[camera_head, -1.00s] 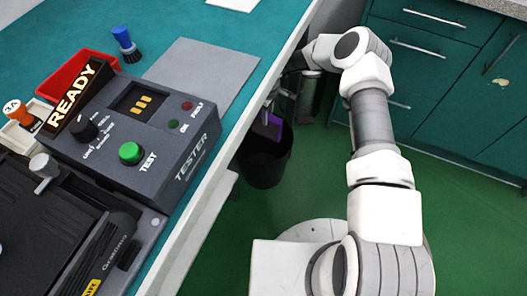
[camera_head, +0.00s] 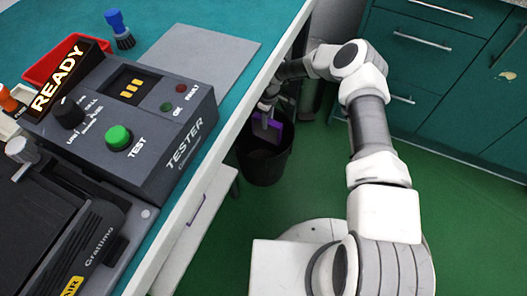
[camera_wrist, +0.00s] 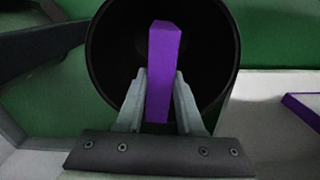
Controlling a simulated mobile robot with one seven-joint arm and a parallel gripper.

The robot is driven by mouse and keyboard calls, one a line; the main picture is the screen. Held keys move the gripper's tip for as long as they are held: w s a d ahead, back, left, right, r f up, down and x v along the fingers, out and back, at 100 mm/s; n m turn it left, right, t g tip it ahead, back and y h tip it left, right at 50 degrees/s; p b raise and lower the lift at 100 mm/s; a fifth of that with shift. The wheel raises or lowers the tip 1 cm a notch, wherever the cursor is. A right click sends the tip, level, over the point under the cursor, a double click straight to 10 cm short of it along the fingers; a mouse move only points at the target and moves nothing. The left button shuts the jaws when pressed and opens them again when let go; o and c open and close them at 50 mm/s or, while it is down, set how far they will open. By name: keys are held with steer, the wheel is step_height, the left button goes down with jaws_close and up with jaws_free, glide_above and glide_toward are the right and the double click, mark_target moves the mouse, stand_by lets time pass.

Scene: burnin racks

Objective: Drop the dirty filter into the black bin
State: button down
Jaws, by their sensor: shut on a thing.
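My gripper (camera_wrist: 158,105) is shut on a purple block-like piece, which I take to be the dirty filter (camera_wrist: 164,60). In the wrist view the filter stands out between the two grey fingers, in front of the dark round mouth of the black bin (camera_wrist: 98,55). In the head view the filter (camera_head: 268,127) shows at the bin's opening, and the black bin (camera_head: 264,168) stands on the green floor beside the bench. My gripper (camera_head: 266,112) is small there and partly in shadow. How deep the filter sits relative to the rim I cannot tell.
The teal workbench (camera_head: 180,20) edge runs close by the arm and bin. The tester (camera_head: 130,130), its sign reading READY, stands on it. Green drawers (camera_head: 430,60) are at right. In the wrist view another purple-edged thing (camera_wrist: 305,110) lies at right.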

steer(key=shift+c, duration=2.3)
jaws_free()
steer(key=shift+r, duration=0.1)
steer(key=r+p, duration=0.2)
steer(key=r, duration=0.1)
steer(key=d+r, duration=0.1)
steer(key=r, duration=0.1)
steer(key=shift+p, duration=0.4)
steer(key=s+d+r+p, duration=0.3)
steer(key=d+r, duration=0.3)
steer(key=d, duration=0.4)
steer(key=shift+d+p, duration=0.15)
steer(key=shift+p, duration=0.2)
steer(key=shift+s+f, duration=0.1)
steer(key=shift+s, duration=0.05)
